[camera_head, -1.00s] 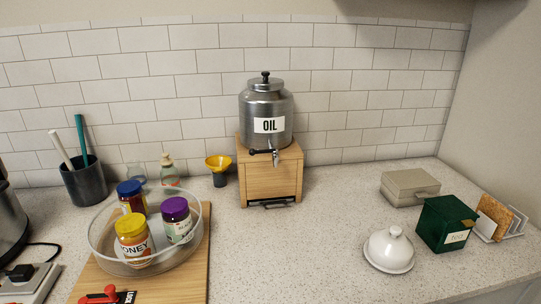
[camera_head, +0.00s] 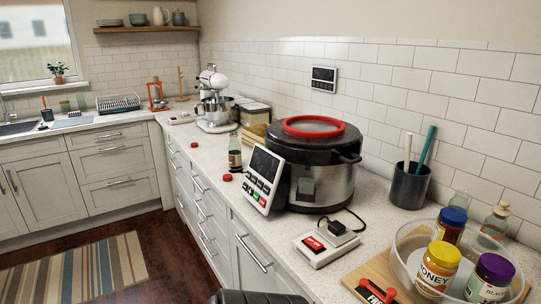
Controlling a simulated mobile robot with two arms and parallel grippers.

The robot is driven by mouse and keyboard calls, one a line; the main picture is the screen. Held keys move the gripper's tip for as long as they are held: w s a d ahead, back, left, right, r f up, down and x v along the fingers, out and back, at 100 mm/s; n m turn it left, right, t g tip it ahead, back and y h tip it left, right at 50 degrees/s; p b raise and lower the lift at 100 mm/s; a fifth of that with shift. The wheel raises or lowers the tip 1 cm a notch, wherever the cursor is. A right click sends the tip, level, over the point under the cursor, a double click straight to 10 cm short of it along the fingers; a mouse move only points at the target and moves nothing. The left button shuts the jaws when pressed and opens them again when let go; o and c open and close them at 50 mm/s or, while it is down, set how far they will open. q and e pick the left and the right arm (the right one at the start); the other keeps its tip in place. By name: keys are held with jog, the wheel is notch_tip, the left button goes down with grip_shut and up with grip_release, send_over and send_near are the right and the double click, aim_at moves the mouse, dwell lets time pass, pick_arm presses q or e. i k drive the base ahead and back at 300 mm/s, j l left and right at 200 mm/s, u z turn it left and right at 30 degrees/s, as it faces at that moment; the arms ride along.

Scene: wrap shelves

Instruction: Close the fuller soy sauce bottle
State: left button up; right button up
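A small bottle (camera_head: 235,153) with a pale label and dark contents stands upright on the counter, left of the large cooker. It looks like a soy sauce bottle; its fill level and whether its mouth is capped are too small to tell. One red cap (camera_head: 228,177) lies on the counter in front of it, near the front edge. Another red cap (camera_head: 194,145) lies farther back to the left. I cannot make out a second soy sauce bottle; the cooker hides part of the counter.
A large cooker (camera_head: 325,185) with a tilted control panel (camera_head: 262,178) stands right of the bottle. A white device (camera_head: 326,244) with a cable lies in front. A stand mixer (camera_head: 213,103) stands behind. A glass bowl (camera_head: 409,245) of jars is at right. The floor at left is open.

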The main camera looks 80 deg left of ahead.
aim_at(232, 158)
jog(key=u, duration=2.9)
